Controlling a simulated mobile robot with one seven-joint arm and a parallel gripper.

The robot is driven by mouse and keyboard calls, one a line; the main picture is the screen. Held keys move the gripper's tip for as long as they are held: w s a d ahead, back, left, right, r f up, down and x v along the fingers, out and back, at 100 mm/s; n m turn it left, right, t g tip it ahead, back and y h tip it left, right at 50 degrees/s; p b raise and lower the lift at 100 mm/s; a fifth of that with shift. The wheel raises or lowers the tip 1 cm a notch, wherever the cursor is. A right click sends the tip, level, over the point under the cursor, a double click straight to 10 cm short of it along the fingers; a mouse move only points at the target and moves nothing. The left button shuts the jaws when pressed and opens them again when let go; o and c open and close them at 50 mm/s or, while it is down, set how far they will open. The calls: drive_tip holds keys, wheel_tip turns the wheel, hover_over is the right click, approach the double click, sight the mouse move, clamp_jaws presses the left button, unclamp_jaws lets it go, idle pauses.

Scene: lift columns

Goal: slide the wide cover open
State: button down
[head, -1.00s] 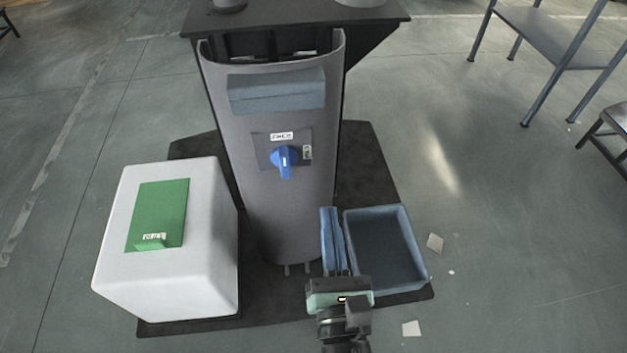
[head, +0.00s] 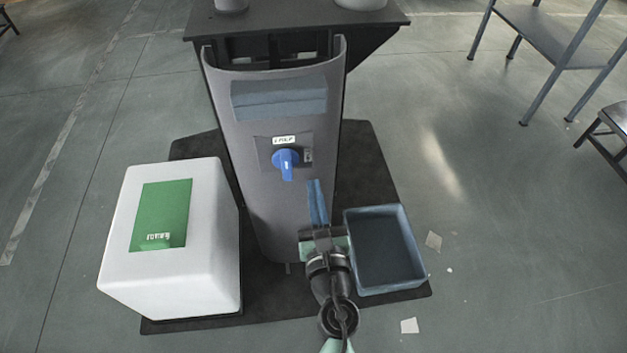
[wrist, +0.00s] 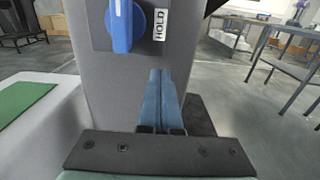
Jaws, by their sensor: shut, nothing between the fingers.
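The column's wide curved grey cover (head: 270,110) stands in the middle of the head view, with a blue-grey block (head: 279,99) across its upper part. A blue knob (head: 286,163) is on a small plate below the block and points down. My gripper (head: 315,184) is shut and empty. Its long blue fingers lie side by side in front of the cover's lower right, below and right of the knob. In the wrist view, the fingers (wrist: 161,75) point at the cover (wrist: 95,85), with the knob (wrist: 124,25) up and left. I cannot tell whether they touch the cover.
A white box (head: 215,240) with a green panel (head: 162,212) stands left of the column. An open blue-grey bin (head: 412,245) is close on the right of my gripper. A "HOLD" label (wrist: 160,24) sits beside the knob. The floor farther right is mostly clear.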

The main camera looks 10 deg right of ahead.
sight(311, 172)
drive_tip(key=shift+w, duration=1.05)
drive_tip(key=shift+w, duration=0.1)
drive_tip(key=shift+w, duration=0.65)
drive_tip(key=shift+s, duration=0.15)
